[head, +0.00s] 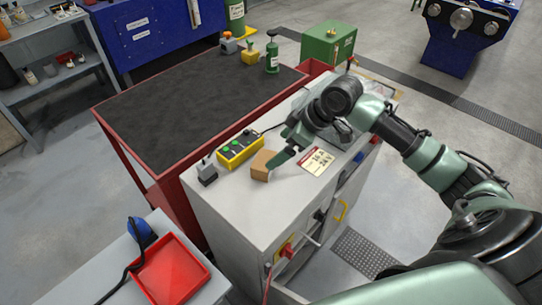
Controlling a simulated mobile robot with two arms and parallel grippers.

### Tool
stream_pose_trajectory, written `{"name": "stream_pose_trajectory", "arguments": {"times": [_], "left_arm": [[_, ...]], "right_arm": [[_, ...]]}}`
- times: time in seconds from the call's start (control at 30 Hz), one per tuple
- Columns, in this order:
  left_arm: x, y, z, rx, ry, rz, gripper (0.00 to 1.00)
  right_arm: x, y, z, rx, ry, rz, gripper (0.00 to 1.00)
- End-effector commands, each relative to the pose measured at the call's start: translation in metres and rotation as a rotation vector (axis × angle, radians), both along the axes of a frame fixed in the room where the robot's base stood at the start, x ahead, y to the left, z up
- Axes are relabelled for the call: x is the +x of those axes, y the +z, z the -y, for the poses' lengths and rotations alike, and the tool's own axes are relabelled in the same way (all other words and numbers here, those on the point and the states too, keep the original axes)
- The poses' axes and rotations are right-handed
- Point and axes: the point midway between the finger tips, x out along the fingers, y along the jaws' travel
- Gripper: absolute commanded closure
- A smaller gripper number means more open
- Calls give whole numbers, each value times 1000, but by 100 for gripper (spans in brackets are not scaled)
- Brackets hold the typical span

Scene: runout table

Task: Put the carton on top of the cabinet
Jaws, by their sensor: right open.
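The small brown carton (262,164) rests on the grey cabinet's top (240,208), beside the yellow button box. My right gripper (285,157) is just to the right of the carton, low over the cabinet top. It is open, with a finger close against the carton's right side; I cannot tell whether they touch. The wrist hides part of the gripper and of the cabinet top behind it. My left gripper is not in view.
A red-framed table (160,185) with a dark top adjoins behind. A red tray (170,272) sits at lower left. The cabinet top's front left is clear.

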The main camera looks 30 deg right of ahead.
Motion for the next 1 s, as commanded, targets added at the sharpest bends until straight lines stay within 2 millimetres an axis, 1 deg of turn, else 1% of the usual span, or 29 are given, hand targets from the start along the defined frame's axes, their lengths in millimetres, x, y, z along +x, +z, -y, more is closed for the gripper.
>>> {"name": "stream_pose_trajectory", "arguments": {"times": [0.03,0.13,0.3,0.87,1.0], "left_arm": [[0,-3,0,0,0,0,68],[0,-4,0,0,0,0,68],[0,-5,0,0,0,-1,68],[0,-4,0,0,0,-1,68],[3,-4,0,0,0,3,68]], "right_arm": [[-3,6,4,-3,0,2,1],[-8,16,8,-2,0,1,1],[-12,23,10,0,-1,-1,1],[-11,24,10,1,1,-1,1],[-11,24,10,1,1,-1,1]]}}
